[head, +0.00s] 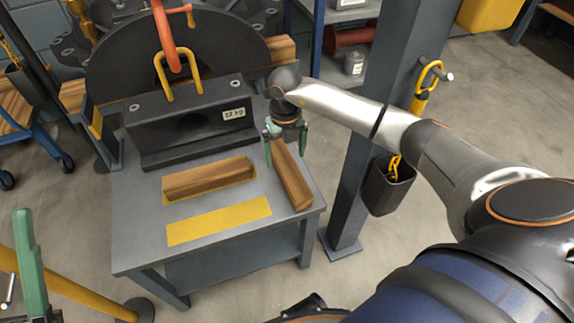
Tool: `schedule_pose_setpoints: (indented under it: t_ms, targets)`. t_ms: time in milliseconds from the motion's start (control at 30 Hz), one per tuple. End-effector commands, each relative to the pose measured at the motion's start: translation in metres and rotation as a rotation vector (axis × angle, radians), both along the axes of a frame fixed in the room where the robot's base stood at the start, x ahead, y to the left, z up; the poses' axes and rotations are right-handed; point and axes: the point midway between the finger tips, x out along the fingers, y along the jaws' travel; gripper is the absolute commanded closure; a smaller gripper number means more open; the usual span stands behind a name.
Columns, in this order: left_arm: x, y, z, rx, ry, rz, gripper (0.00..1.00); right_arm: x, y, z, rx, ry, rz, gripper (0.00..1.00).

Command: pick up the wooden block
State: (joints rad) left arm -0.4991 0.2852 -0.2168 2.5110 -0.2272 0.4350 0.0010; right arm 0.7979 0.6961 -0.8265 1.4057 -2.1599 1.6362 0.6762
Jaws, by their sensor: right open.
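Two wooden blocks lie on the grey table (145,235). One wooden block (208,178) lies crosswise in front of the black casing. The other wooden block (291,180) lies lengthwise near the table's right edge. My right gripper (286,150) is open, with green fingers, over the far end of the right-hand block. One finger shows on each side of that end; I cannot tell whether they touch it. My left gripper (32,265) shows only in part at the lower left, with one green finger pointing up; its opening cannot be judged.
The black casing half (190,125) with a yellow shackle and red hook stands at the table's back. A yellow strip (218,220) marks the table front. A grey post (375,110) with a dark bin (387,187) stands close right of the table, beneath my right arm.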

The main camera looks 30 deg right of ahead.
Motion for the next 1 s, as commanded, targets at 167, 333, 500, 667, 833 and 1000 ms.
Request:
schedule_pose_setpoints:
  t_ms: [167, 333, 500, 667, 833, 1000]
  targets:
    - [0.000, -0.001, -0.015, -0.008, 0.010, -0.010, 0.54, -0.008, 0.000, -0.032, 0.001, 0.003, -0.001, 0.03]
    - [0.000, -0.002, -0.018, -0.016, 0.019, -0.022, 0.54, -0.007, -0.001, -0.042, 0.000, 0.000, -0.001, 0.03]
    - [0.000, -0.003, -0.016, -0.017, 0.017, -0.025, 0.54, -0.007, 0.000, -0.041, 0.000, 0.000, 0.000, 0.04]
    - [0.000, -0.003, -0.016, -0.017, 0.017, -0.025, 0.54, -0.007, 0.000, -0.041, 0.000, 0.000, 0.000, 0.22]
    - [0.000, -0.003, -0.017, -0.015, 0.017, -0.024, 0.54, -0.007, 0.000, -0.041, 0.000, 0.000, 0.000, 0.41]
    - [0.001, -0.003, -0.017, -0.014, 0.016, -0.022, 0.54, -0.007, 0.000, -0.041, 0.000, 0.000, 0.000, 0.60]
